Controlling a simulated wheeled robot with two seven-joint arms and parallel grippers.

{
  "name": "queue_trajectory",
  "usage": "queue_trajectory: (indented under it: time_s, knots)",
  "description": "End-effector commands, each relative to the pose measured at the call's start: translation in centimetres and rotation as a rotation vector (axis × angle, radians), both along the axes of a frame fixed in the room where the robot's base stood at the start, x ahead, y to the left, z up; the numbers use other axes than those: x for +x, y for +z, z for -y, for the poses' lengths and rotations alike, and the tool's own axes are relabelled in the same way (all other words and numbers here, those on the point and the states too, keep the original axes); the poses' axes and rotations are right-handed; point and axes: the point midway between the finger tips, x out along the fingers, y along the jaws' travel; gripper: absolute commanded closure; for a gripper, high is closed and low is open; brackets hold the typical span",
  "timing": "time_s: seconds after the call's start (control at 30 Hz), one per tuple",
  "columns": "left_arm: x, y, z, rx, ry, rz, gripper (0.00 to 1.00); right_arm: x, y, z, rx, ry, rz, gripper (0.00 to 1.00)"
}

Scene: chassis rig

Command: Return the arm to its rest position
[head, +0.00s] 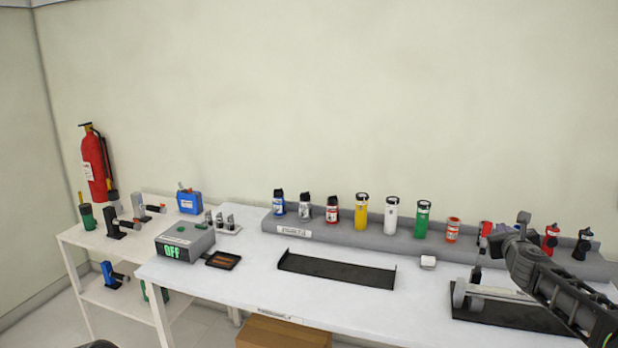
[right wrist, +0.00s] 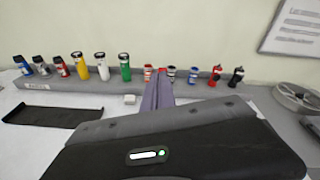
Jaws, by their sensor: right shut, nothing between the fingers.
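My right arm comes in from the lower right of the head view, over the right part of the white table. My right gripper (head: 480,260) is above the table, in front of the grey bottle rack. In the right wrist view its fingers (right wrist: 158,90) are together, with nothing between them, and point toward the rack. My left gripper is not in view.
The grey rack (head: 345,239) holds several coloured bottles and cans. A black tray (head: 335,271), a small white block (head: 428,262) and a control box reading OFF (head: 185,243) are on the table (head: 240,283). A wheeled part lies beneath my right arm.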

Motion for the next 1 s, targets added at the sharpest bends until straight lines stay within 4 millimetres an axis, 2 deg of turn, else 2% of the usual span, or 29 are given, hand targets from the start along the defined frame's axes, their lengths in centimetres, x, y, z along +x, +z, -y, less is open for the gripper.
queue_trajectory:
  time_s: [0.17, 0.27, 0.37, 0.47, 0.57, 0.7, 0.77, 0.87, 0.97, 1.0]
  knots:
    - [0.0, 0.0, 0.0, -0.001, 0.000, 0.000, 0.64, -0.2, -4.2, -2.9, -0.244, 0.101, -0.128, 1.00]
    - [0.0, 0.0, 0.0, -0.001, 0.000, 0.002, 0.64, -0.5, -7.6, -5.0, -0.383, 0.173, -0.207, 1.00]
    - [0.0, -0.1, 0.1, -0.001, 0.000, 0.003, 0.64, -1.1, -11.6, -7.9, -0.526, 0.270, -0.287, 1.00]
    - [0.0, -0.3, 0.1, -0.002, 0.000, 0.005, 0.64, -2.4, -16.7, -11.8, -0.694, 0.401, -0.372, 1.00]
    - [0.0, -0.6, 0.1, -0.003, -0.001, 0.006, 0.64, -4.7, -22.7, -16.8, -0.885, 0.578, -0.453, 1.00]
    - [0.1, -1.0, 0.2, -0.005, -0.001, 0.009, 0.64, -9.7, -30.8, -23.7, -1.132, 0.846, -0.522, 1.00]
    - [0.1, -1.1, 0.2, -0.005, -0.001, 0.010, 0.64, -12.4, -34.0, -26.4, -1.227, 0.965, -0.536, 1.00]
    - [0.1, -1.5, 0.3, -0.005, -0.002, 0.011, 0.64, -17.7, -38.9, -30.8, -1.370, 1.172, -0.536, 1.00]
    - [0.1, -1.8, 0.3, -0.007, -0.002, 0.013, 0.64, -23.8, -43.1, -34.6, -1.494, 1.380, -0.510, 1.00]
    - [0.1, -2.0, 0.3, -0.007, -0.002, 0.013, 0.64, -26.4, -44.6, -35.9, -1.537, 1.466, -0.493, 1.00]
